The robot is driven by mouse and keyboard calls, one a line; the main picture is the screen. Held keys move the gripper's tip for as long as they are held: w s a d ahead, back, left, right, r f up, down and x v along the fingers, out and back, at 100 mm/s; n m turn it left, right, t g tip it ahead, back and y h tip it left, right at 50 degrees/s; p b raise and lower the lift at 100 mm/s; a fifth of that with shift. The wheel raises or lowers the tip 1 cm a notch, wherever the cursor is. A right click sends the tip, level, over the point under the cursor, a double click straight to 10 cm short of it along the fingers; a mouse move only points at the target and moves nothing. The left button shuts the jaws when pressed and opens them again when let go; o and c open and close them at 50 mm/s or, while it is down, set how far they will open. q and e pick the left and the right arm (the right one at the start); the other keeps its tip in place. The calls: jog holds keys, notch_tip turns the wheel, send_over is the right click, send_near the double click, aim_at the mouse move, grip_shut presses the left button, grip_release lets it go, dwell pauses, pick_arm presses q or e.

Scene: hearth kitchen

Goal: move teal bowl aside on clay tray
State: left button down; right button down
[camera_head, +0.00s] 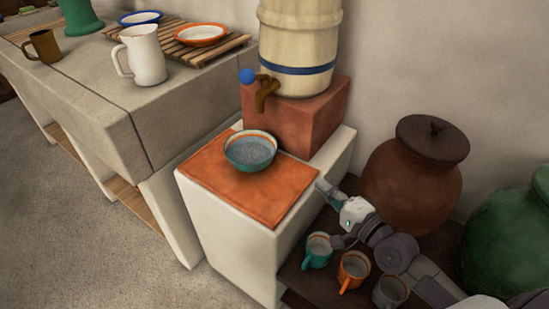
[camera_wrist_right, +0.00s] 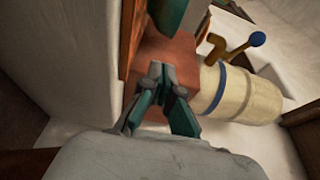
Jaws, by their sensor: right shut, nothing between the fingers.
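The teal bowl (camera_head: 250,152) has an orange band inside its rim and stands upright near the back of the flat orange clay tray (camera_head: 212,178). The tray lies on the white block, below the barrel's tap. My right gripper (camera_head: 324,187) is beside the tray's right edge, apart from the bowl, shut and empty. Its shut fingers (camera_wrist_right: 158,82) also show in the right wrist view. There, a teal piece at the top edge may be the bowl, but too little shows to be sure. My left gripper is not in view.
The cream barrel (camera_head: 298,45) with a blue-knobbed tap stands on a red block (camera_head: 300,118) behind the bowl. Several mugs (camera_head: 352,270) sit on a low dark shelf below my right arm. A lidded brown jar (camera_head: 412,185) stands at right. The tray's front is clear.

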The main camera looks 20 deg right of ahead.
jog(key=x, duration=0.9)
jog(key=shift+w+r, duration=0.3)
jog(key=shift+w+a, duration=0.25)
jog(key=shift+a, duration=0.3)
jog(key=shift+w+a, duration=0.3)
jog(key=shift+a, duration=0.25)
jog(key=shift+w+a, duration=0.35)
jog(key=shift+a, duration=0.4)
